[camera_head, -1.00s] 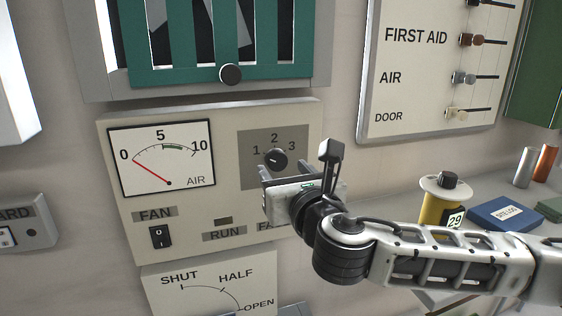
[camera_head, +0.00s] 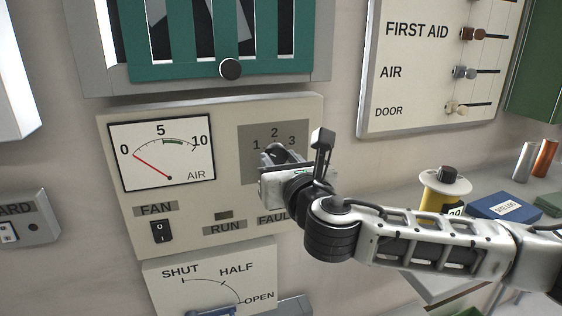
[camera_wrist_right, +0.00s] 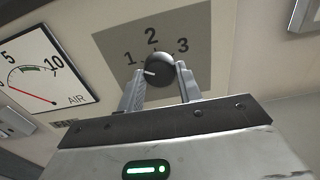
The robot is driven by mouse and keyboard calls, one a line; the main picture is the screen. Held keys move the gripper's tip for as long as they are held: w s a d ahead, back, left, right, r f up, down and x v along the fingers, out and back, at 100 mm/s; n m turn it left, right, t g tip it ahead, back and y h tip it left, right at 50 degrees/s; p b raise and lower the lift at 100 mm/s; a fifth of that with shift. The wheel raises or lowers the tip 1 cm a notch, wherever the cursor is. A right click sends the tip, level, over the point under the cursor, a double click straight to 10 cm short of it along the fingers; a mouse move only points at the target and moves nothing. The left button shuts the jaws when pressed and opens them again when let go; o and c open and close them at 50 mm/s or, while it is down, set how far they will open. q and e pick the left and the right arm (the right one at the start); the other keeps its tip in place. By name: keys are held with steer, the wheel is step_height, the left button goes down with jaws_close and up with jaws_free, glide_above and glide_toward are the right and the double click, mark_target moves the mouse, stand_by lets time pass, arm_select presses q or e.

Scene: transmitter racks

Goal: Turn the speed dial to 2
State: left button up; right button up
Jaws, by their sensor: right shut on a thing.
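The speed dial (camera_wrist_right: 158,68) is a round black knob on a grey plate (camera_wrist_right: 195,38) marked 1, 2 and 3. In the right wrist view its white mark points left, toward the 1. My right gripper (camera_wrist_right: 160,77) has its two fingers on either side of the dial, shut on it. In the head view the gripper (camera_head: 282,159) covers most of the dial (camera_head: 274,151), leaving the numbers above it visible. My left gripper is not in view.
The air gauge (camera_head: 160,150) is left of the dial, its needle near 0. A FAN switch (camera_head: 161,231) sits below. A teal grille (camera_head: 200,72) is above, and a labelled slider panel (camera_head: 430,70) is at upper right.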

steer(key=m, duration=0.5)
steer(key=shift+a+m, duration=0.1)
steer(key=shift+m, duration=0.2)
steer(key=m, duration=0.5)
steer(key=shift+m, duration=0.4)
steer(key=o, duration=1)
steer(key=shift+s, duration=0.1)
steer(key=b+v, duration=0.1)
steer(key=v, duration=1.5)
steer(key=shift+r+b, duration=0.1)
steer(key=shift+b, duration=0.3)
